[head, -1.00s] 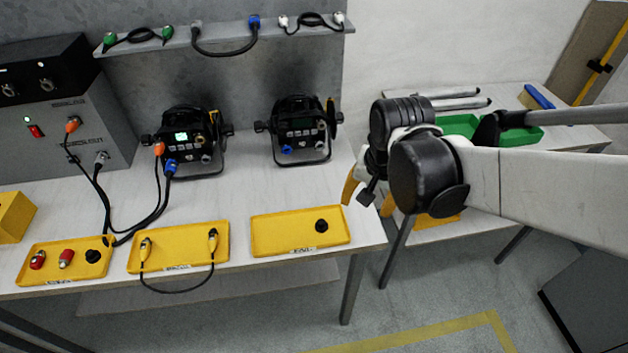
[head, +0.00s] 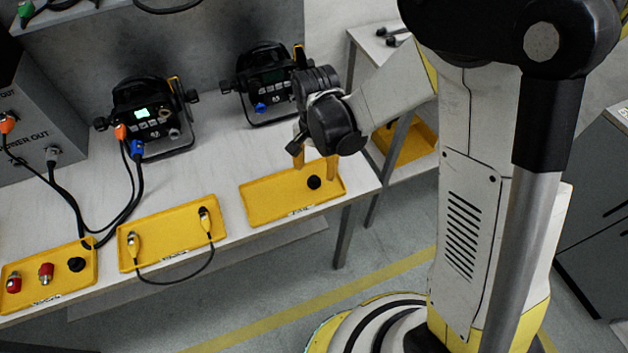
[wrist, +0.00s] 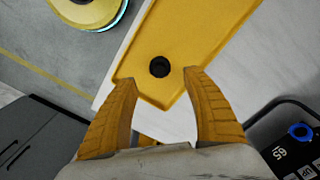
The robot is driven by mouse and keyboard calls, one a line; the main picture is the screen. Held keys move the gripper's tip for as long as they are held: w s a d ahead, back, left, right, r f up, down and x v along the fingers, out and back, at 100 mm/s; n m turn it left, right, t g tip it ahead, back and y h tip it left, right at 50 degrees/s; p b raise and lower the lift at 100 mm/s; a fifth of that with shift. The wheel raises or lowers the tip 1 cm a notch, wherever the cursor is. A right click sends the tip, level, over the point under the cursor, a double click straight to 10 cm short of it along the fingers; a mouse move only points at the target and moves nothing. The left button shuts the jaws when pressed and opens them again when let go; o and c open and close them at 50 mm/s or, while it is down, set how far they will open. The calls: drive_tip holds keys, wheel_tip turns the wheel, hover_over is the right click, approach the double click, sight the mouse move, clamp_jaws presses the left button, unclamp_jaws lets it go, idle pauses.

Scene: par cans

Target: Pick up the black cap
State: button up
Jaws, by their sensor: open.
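A black cap (head: 314,182) sits in the right-hand yellow tray (head: 262,214), near its right end. In the wrist view the cap (wrist: 159,67) lies in the corner end of the tray, just beyond and between the fingertips. My gripper (head: 314,168) is open with yellow fingers above the tray, close to the cap, and holds nothing. In the wrist view its fingers (wrist: 158,78) are spread wide, apart from the cap. Another black cap (head: 77,264) sits in the left yellow tray (head: 22,308) beside two red connectors (head: 46,272).
The middle yellow tray (head: 178,249) holds a cable with two ends. Two black par cans (head: 150,115) stand behind the trays, the right one (head: 262,85) close to my wrist. Cables run across the left of the table (head: 210,165). The table's front edge is close to the trays.

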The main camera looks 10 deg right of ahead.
sight(314, 178)
drive_tip(key=f, duration=0.1)
drive_tip(key=f+b, duration=0.1)
drive_tip(key=f, duration=0.1)
drive_tip(key=f+b, duration=0.1)
drive_tip(key=shift+s+a+f, duration=0.2)
drive_tip(key=shift+s+f, duration=0.05)
drive_tip(key=shift+f, duration=0.15)
drive_tip(key=shift+r, duration=0.15)
drive_tip(key=c, duration=0.9)
drive_tip(key=shift+r, duration=0.1)
wheel_tip(314, 178, up, 4)
drive_tip(key=p, duration=0.2)
drive_tip(key=shift+r+p, duration=0.25)
drive_tip(key=shift+p, duration=0.05)
drive_tip(key=d+r+p, duration=0.1)
drive_tip(key=d+r, duration=0.1)
drive_tip(key=d, duration=0.2)
drive_tip(key=d+r+p, duration=0.1)
drive_tip(key=d+r, duration=0.1)
drive_tip(key=d, duration=0.1)
drive_tip(key=d+r+p, duration=0.1)
drive_tip(key=d+r, duration=0.1)
drive_tip(key=d, duration=0.2)
drive_tip(key=shift+w+d+r, duration=0.15)
drive_tip(key=shift+w+d, duration=0.15)
drive_tip(key=shift+w, duration=0.05)
